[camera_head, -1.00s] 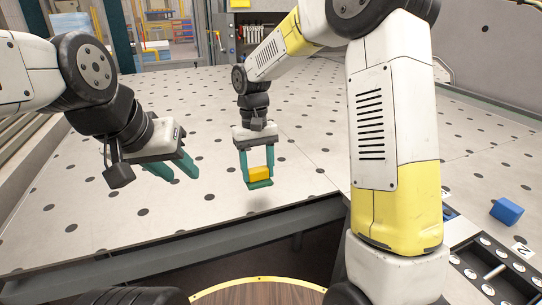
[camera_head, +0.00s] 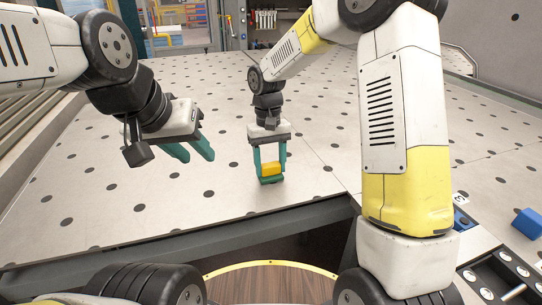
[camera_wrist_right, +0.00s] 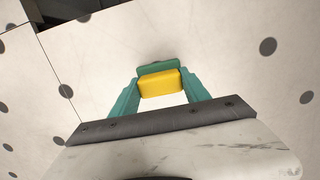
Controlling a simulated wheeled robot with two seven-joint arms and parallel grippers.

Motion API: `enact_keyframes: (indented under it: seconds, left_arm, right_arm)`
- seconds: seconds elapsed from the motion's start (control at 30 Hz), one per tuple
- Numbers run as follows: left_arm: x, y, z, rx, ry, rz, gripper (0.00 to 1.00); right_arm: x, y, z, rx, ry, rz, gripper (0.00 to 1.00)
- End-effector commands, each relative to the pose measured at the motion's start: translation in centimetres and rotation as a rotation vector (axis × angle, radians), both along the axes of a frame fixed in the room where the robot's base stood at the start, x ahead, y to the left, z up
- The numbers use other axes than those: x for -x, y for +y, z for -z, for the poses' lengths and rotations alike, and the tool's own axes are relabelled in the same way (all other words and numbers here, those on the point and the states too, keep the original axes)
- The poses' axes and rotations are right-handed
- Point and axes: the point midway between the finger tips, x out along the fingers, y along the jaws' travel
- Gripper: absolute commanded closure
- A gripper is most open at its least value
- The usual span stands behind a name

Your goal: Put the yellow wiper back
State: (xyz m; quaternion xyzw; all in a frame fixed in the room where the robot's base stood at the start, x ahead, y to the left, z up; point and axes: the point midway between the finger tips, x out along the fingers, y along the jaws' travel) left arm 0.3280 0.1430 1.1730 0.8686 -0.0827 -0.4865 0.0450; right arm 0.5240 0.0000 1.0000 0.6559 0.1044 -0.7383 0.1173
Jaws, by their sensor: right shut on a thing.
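The yellow wiper (camera_head: 271,168) is a small yellow block with a teal part along its lower side. My right gripper (camera_head: 270,169) is shut on it, with one teal finger on each side. In the right wrist view the yellow wiper (camera_wrist_right: 160,83) sits between the fingertips of my right gripper (camera_wrist_right: 160,88), above the pale table. Whether the wiper touches the table is not clear. My left gripper (camera_head: 191,151) is open and empty, with its two teal fingers apart, over the left of the table.
The pale table (camera_head: 110,185) with dark round holes is mostly clear. Its front edge (camera_head: 230,217) runs below the grippers. A blue block (camera_head: 528,222) and a rack with round pieces (camera_head: 500,272) lie at the right. Hanging tools (camera_head: 266,20) are at the back.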

Motion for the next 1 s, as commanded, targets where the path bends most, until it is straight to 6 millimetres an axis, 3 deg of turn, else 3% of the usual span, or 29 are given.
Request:
enact_keyframes:
  seconds: [0.13,0.17,0.27,0.67,0.77,1.0]
  left_arm:
    - [0.0,0.0,0.0,0.000,0.000,0.000,0.64]
    - [0.0,0.0,0.0,0.000,0.000,0.000,0.64]
    - [0.0,0.0,0.0,0.000,0.000,0.000,0.64]
    - [0.0,0.0,0.0,0.000,0.000,0.000,0.64]
    - [0.0,0.0,0.0,0.000,0.000,0.000,0.64]
    - [0.0,0.0,0.0,0.000,0.000,0.000,0.64]
  right_arm:
    - [0.0,0.0,0.3,0.000,0.001,0.000,0.84]
    - [0.0,0.0,0.3,0.000,0.001,0.000,0.44]
    - [0.0,0.0,0.3,0.000,0.001,0.000,0.24]
    - [-0.1,0.0,-0.2,0.000,-0.001,0.001,0.24]
    - [-0.3,0.1,-1.5,-0.001,-0.003,0.002,0.24]
    - [-0.8,0.3,-6.7,-0.002,-0.004,0.001,0.24]
